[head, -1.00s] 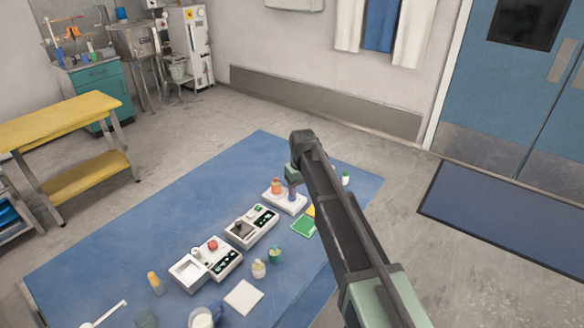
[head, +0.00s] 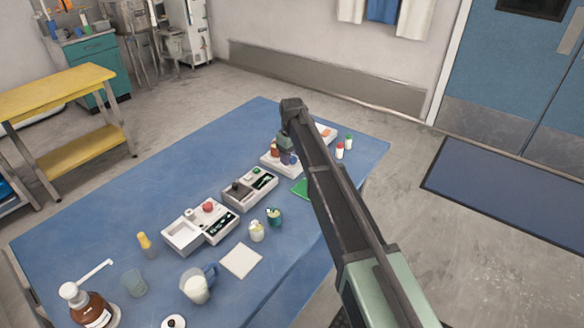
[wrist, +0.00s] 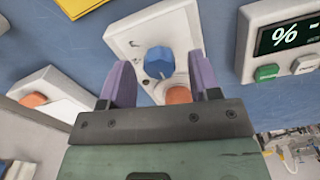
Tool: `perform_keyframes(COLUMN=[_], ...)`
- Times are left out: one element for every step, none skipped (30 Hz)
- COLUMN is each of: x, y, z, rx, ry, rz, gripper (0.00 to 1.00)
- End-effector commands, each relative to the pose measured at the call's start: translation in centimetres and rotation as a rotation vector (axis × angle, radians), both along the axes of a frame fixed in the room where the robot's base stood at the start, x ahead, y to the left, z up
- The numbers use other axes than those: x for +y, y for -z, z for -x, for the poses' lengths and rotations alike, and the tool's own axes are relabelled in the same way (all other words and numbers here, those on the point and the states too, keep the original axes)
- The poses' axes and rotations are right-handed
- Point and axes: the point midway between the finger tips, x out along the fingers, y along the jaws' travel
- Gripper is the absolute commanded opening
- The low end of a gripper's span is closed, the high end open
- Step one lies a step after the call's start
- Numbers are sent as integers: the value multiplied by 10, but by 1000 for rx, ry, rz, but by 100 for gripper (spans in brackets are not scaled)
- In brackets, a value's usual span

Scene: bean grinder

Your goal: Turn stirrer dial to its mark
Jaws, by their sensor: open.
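The stirrer dial (wrist: 159,60) is a blue knob on a white panel (wrist: 128,42) in the wrist view. A small dark curved mark shows on the panel to its upper left. An orange knob (wrist: 179,95) sits just below the dial, partly hidden by my gripper. My gripper (wrist: 160,68) is open, with one purple finger on each side of the dial. I cannot tell whether the fingers touch it. In the head view, my gripper (head: 289,158) is over the white stirrer unit (head: 270,159) towards the table's far right, and my arm hides part of it.
A unit with a % display (wrist: 288,35) stands right of the panel. Another white unit with an orange knob (wrist: 35,100) is left. In the head view, a control box (head: 250,186), small bottles (head: 340,151) and a green pad (head: 300,188) are nearby.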

Motion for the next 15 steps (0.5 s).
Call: perform_keyframes(x=[0, 0, 0, 0, 0, 0, 0, 0, 0, 0, 0, 0, 0, 0, 0], y=[5, 5, 4, 3, 2, 2, 2, 2, 2, 2, 2, 2, 2, 2, 2], z=[0, 0, 0, 0, 0, 0, 0, 0, 0, 0, 0, 0, 0, 0, 0], rx=[0, 0, 0, 0, 0, 0, 0, 0, 0, 0, 0, 0, 0, 0, 0], ry=[0, 0, 0, 0, 0, 0, 0, 0, 0, 0, 0, 1, 1, 1, 1], rz=[0, 0, 0, 0, 0, 0, 0, 0, 0, 0, 0, 0, 0, 0, 0], gripper=[57, 57, 57, 57, 57, 57, 57, 55, 49, 45, 40, 34, 29, 25, 18])
